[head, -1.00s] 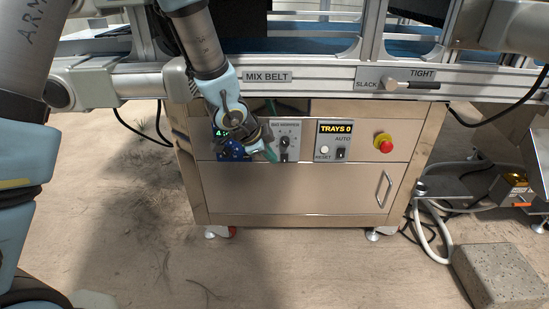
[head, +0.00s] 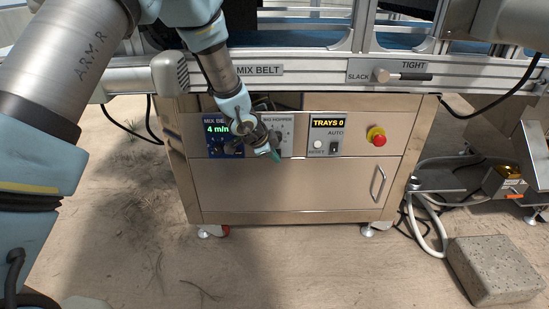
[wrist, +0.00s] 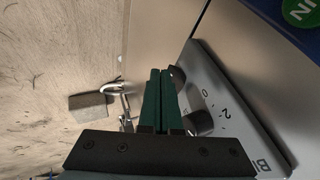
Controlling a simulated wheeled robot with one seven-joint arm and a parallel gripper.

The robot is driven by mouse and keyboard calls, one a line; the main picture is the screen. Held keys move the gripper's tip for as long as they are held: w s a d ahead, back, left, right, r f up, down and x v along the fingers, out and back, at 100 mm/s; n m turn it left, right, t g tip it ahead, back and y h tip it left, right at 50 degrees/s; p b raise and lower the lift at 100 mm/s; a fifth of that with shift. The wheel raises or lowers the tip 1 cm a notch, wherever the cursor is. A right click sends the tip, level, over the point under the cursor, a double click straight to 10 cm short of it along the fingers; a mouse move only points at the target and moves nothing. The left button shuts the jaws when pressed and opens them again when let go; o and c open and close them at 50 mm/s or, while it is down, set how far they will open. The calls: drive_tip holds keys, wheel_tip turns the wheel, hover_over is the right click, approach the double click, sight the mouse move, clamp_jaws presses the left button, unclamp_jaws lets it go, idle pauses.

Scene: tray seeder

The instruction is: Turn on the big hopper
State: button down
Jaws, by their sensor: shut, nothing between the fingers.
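The BIG HOPPER panel (head: 285,122) is a small grey plate on the front of the steel cabinet, between the blue MIX BELT panel and the TRAYS panel. In the wrist view the panel (wrist: 235,110) is turned on its side, with a dial marked 0 and 2. A dark knob (wrist: 200,122) sits by the dial, partly behind the fingers. A dark switch (wrist: 178,76) is at the panel's other end, just right of the fingertips. My gripper (head: 276,156) is shut and empty at the panel's lower part. Its green fingers (wrist: 160,74) hide some of it; contact with the switch cannot be told.
The MIX BELT panel (head: 212,122) reads 4 m/min. The TRAYS panel (head: 328,120) has a reset button and an AUTO switch. A red emergency stop (head: 378,139) is farther right. A drawer handle (head: 378,184) is below. A concrete block (head: 495,270) lies on the floor at right.

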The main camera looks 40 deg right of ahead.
drive_tip(key=shift+w+d+f, duration=0.1)
drive_tip(key=shift+w, duration=0.1)
drive_tip(key=shift+p, duration=0.3)
drive_tip(key=shift+r+p, duration=0.65)
drive_tip(key=shift+r, duration=0.2)
